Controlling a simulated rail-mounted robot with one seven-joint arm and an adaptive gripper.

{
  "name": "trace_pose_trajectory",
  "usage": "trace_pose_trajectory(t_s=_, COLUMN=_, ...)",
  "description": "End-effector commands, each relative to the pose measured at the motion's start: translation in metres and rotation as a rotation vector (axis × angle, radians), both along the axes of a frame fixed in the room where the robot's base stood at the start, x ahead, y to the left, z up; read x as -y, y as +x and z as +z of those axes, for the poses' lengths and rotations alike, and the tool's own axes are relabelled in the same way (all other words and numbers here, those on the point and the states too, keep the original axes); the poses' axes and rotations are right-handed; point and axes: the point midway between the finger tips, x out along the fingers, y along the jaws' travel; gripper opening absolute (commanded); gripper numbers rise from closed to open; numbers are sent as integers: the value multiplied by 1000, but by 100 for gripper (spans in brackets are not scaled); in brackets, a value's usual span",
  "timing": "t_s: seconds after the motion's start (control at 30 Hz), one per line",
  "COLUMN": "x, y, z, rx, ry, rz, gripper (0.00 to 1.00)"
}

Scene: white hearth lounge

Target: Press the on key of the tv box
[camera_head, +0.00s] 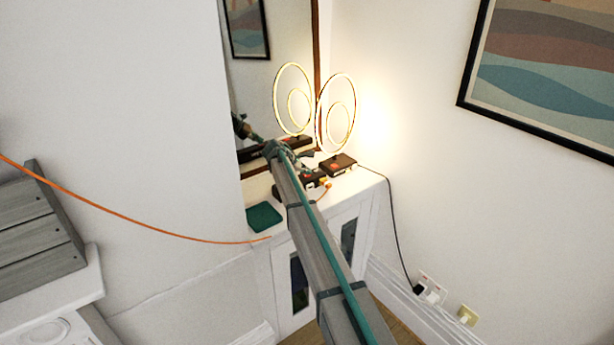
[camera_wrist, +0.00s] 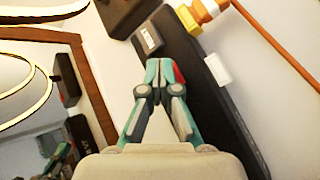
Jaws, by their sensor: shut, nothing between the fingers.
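The tv box appears to be the long black box (camera_wrist: 225,105) in the wrist view, running diagonally behind my gripper. A grey key with small marking (camera_wrist: 148,39), a white key (camera_wrist: 218,70) and a red patch (camera_wrist: 179,74) show on it. The red patch is partly hidden by my fingers. I cannot read which key is on. My gripper (camera_wrist: 157,66) is shut and empty, its tips over the box by the red patch; contact cannot be told. In the head view the box (camera_head: 313,181) sits on the white cabinet, partly covered by my arm.
An orange plug (camera_wrist: 200,12) and orange cable sit at the box's end. A lit ring lamp (camera_head: 337,113) on a dark base (camera_head: 338,164) stands close by, before a brown-framed mirror (camera_head: 318,70). A green pad (camera_head: 265,217) lies on the white cabinet (camera_head: 275,240) at left.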

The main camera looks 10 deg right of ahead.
Motion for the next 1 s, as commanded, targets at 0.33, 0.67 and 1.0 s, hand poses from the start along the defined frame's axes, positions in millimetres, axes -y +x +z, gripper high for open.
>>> trace_pose_trajectory(t_s=0.33, x=0, y=0, z=-3, rx=0, ry=0, rz=0, gripper=0)
trace_pose_trajectory(t_s=0.67, x=0, y=0, z=1, rx=0, ry=1, rz=1, gripper=0)
trace_pose_trajectory(t_s=1.0, x=0, y=0, z=14, rx=0, ry=0, rz=0, gripper=0)
